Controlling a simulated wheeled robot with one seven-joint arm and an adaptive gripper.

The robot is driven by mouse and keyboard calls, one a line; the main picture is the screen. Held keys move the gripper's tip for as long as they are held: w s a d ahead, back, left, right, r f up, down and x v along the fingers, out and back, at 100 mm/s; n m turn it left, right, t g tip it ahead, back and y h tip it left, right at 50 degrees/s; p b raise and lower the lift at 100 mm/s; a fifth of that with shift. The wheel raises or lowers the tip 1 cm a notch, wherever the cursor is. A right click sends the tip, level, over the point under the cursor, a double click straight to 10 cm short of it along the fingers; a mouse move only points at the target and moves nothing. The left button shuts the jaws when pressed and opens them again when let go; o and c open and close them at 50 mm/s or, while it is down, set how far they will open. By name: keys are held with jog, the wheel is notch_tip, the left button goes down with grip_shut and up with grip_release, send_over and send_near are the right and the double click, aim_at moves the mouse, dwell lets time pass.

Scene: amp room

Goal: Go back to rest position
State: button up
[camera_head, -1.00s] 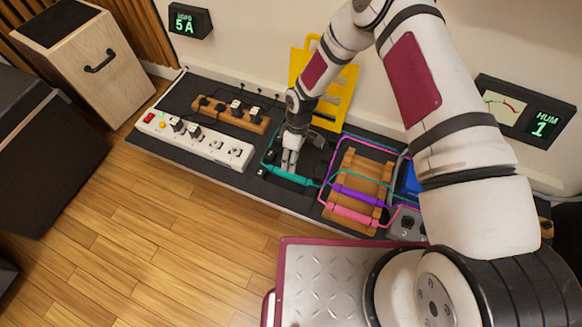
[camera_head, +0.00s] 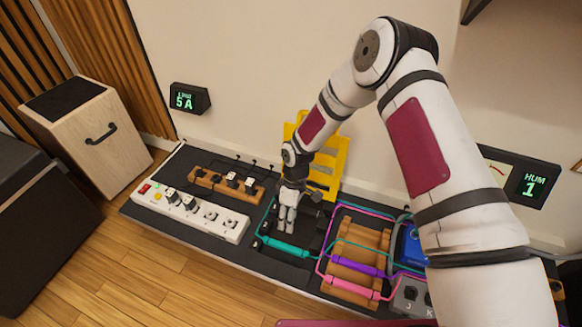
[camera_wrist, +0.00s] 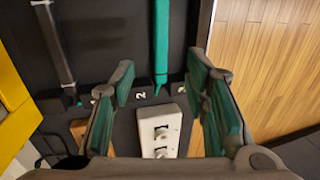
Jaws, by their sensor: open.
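My gripper (camera_head: 287,218) points down over the dark bench top, just behind the teal bar (camera_head: 285,247) in the head view. In the wrist view my gripper (camera_wrist: 164,78) is open, its two teal-padded fingers spread apart with nothing held between them. The teal bar (camera_wrist: 161,40) lies beyond the fingertips, between them in the picture. I cannot tell exactly how high the fingertips are above the bench. My arm reaches in from the right and bends down to the bench.
A wooden rack (camera_head: 345,272) with purple (camera_head: 358,262) and pink (camera_head: 352,287) bars stands to the right. A white power strip (camera_head: 190,212) lies left. A yellow stand (camera_head: 335,165) is behind my gripper, near the wall. A wooden cabinet (camera_head: 105,152) stands far left.

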jog(key=shift+r, duration=0.1)
jog(key=d+r+m+h, duration=0.1)
jog(key=d+r, duration=0.3)
jog(key=r, duration=0.4)
jog(key=d+r+m+t, duration=0.1)
jog(key=d+r+m, duration=0.15)
jog(key=r, duration=0.65)
jog(key=d+r+m+h, duration=0.1)
jog(key=d+r, duration=0.3)
jog(key=r, duration=0.4)
jog(key=s+d+r+m, duration=0.2)
jog(key=s+d+r, duration=0.1)
jog(key=s+r, duration=0.3)
jog(key=s+d+r+m, duration=0.2)
jog(key=s+d+r, duration=0.15)
jog(key=r, duration=0.45)
jog(key=s+d+r+m+t+y, duration=0.1)
jog(key=s+d+r+m, duration=0.15)
jog(key=s, duration=0.85)
jog(key=s+d+r+m+t, duration=0.1)
jog(key=s+r+m, duration=0.25)
jog(key=s, duration=0.85)
notch_tip(320, 180, up, 39)
jog(key=t+p, duration=0.3)
jog(key=p, duration=3.4)
jog(key=shift+d+r+t, duration=0.2)
jog(key=shift+d+t, duration=0.05)
jog(key=shift+t, duration=0.15)
